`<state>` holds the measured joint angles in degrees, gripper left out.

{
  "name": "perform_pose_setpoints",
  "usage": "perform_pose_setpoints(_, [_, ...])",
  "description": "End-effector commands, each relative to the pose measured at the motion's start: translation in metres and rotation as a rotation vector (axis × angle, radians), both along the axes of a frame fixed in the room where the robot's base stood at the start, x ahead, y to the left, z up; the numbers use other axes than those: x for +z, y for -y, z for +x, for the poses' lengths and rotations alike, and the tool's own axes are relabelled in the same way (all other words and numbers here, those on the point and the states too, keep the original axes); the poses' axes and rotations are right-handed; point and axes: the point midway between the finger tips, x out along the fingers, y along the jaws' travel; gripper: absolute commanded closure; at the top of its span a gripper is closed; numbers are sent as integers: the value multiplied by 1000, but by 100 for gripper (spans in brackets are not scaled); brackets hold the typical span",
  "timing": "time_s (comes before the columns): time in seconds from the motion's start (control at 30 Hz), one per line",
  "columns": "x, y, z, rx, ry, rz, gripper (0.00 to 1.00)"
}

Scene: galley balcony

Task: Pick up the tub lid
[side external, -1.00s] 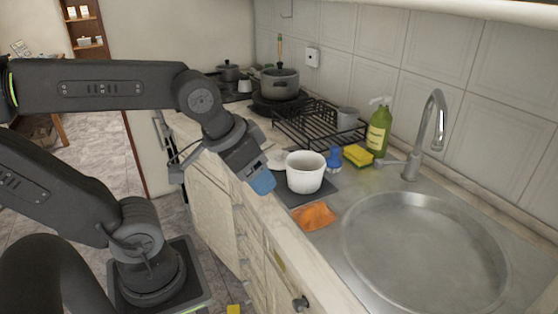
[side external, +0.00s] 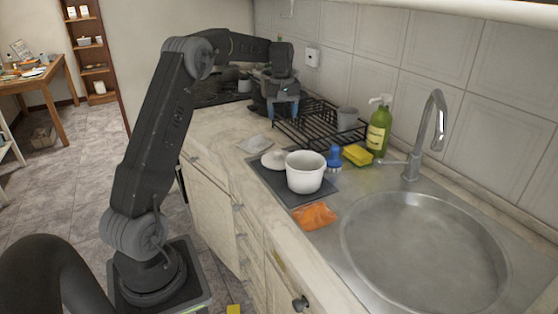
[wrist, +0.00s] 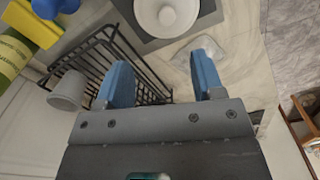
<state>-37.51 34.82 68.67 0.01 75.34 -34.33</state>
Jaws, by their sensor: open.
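The white round lid (side external: 273,159) lies on the dark mat beside the white tub (side external: 305,171), on its far left side. In the wrist view the lid (wrist: 168,16) shows at the top edge, with a round knob in its middle; its upper part is cut off. The tub stands upright and looks uncovered. My gripper (side external: 285,106) is over the counter near the dish rack, farther back than the lid and above it. Its blue fingers (wrist: 161,78) are apart with nothing between them, and the lid lies beyond their tips in the wrist view.
The black rack (side external: 312,125) and grey mug (side external: 347,119) stand behind. A blue brush (side external: 334,157), yellow sponge (side external: 358,155) and green bottle (side external: 379,130) line the wall side. An orange cloth (side external: 314,216) lies by the sink (side external: 425,245). A pale flat cloth (side external: 255,143) lies near the lid.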

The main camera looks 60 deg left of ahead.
Motion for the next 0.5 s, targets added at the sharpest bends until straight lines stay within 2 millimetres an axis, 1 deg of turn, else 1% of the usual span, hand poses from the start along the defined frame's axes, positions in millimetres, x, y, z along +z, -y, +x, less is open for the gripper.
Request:
perform_pose_setpoints(0.03, [-7,-10,0,26,-8,-7,38])
perform_pose_setpoints(0.13, [-15,-19,0,52,-16,-14,38])
perform_pose_setpoints(0.27, [-30,-20,0,58,-20,-15,38])
perform_pose_setpoints(0.5, [-76,-19,0,56,-19,-16,38])
